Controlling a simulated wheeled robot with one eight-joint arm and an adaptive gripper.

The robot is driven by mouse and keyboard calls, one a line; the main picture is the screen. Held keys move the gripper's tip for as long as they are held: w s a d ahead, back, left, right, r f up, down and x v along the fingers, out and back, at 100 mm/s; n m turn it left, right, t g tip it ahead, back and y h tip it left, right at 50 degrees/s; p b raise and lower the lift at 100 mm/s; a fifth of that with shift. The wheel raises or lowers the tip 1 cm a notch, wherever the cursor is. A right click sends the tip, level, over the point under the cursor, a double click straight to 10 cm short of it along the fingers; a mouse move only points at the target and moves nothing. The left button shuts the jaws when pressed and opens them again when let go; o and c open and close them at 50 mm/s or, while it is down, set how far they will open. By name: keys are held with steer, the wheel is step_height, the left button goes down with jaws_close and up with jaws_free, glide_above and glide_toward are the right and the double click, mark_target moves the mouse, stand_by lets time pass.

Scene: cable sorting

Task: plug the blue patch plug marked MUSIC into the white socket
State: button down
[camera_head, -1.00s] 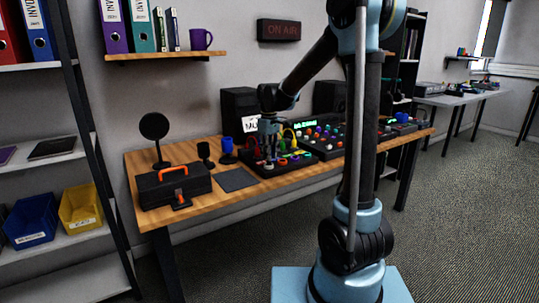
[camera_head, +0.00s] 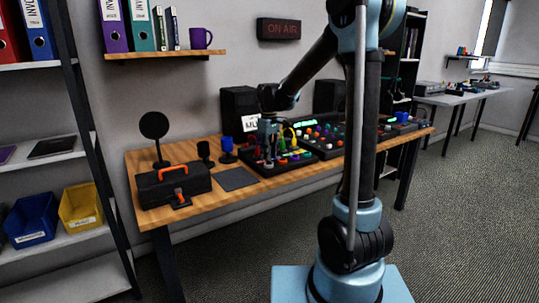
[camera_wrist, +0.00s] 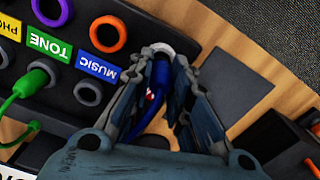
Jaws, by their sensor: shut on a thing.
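My gripper (camera_wrist: 163,82) is shut on the blue plug (camera_wrist: 160,78), whose body shows between the two fingers in the wrist view. Its blue cable (camera_wrist: 152,138) bends back toward the palm. A pale ring, the white socket (camera_wrist: 161,46), shows at the fingertips, in line with the orange and purple rings. The plug points at it, but how deep its tip sits is hidden. The blue MUSIC label (camera_wrist: 98,67) is on the panel to the left, with an empty grey socket (camera_wrist: 88,93) beside it. In the head view my gripper (camera_head: 268,150) is low over the patch panel (camera_head: 282,165).
A green plug (camera_wrist: 28,85) sits by the TONE label. An orange-ringed socket (camera_wrist: 108,32) and a purple-ringed one (camera_wrist: 48,8) are close to my gripper.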

steer(key=shift+f, duration=0.8)
stand_by(0.8)
steer(key=c, duration=1.4)
jaws_free()
steer(key=o, duration=0.5)
steer(key=shift+c, duration=0.2)
steer(key=shift+r, duration=3.5)
